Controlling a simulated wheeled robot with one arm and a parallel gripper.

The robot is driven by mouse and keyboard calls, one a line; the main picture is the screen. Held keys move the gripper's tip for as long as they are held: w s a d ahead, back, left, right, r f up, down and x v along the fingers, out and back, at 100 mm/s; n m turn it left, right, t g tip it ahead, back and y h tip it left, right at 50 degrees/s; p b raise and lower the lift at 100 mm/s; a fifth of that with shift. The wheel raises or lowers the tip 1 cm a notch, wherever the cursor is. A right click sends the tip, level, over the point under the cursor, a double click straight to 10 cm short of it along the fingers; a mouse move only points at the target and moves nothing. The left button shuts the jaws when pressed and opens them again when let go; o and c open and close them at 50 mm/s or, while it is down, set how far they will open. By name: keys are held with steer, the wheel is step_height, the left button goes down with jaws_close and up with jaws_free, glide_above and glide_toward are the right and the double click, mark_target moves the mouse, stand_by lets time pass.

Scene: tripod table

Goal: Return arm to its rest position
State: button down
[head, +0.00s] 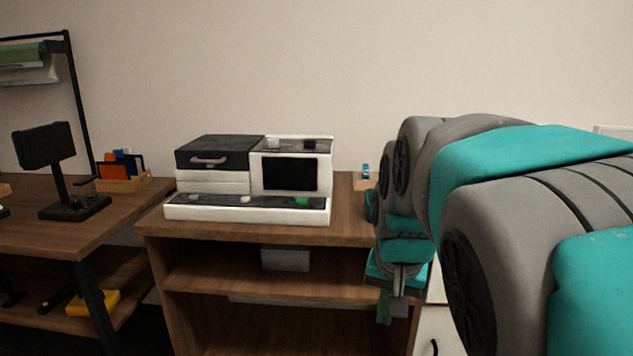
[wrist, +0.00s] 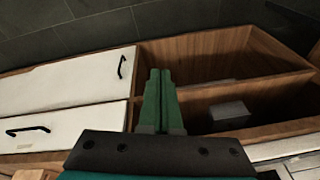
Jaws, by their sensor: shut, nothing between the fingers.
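My arm, grey and teal, fills the right side of the head view and bends down at its far end. My gripper (head: 384,310) hangs low there, in front of the right part of the wooden cabinet (head: 240,236). In the wrist view the green fingers of my gripper (wrist: 161,75) lie side by side, shut and empty. They show in front of the cabinet's white drawers (wrist: 70,84) and open shelves, and I see no contact. My arm hides part of the cabinet's right side.
A white and black machine (head: 290,172) stands on the cabinet top. A grey box (head: 285,258) sits on the shelf below; a similar box shows in the wrist view (wrist: 229,114). On the left, a desk (head: 60,235) holds a dark monitor (head: 43,146) and a small organizer (head: 122,181).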

steer(key=s+d+f+n+g, duration=0.1)
steer(key=s+d+f+g, duration=0.1)
steer(key=s+f, duration=0.4)
steer(key=s+d+f+n+g, duration=0.1)
steer(key=s+f, duration=0.5)
steer(key=s, duration=1)
steer(key=shift+s+d+f+n+g, duration=0.15)
steer(key=shift+d+n+g, duration=0.25)
steer(key=shift+n+g, duration=0.35)
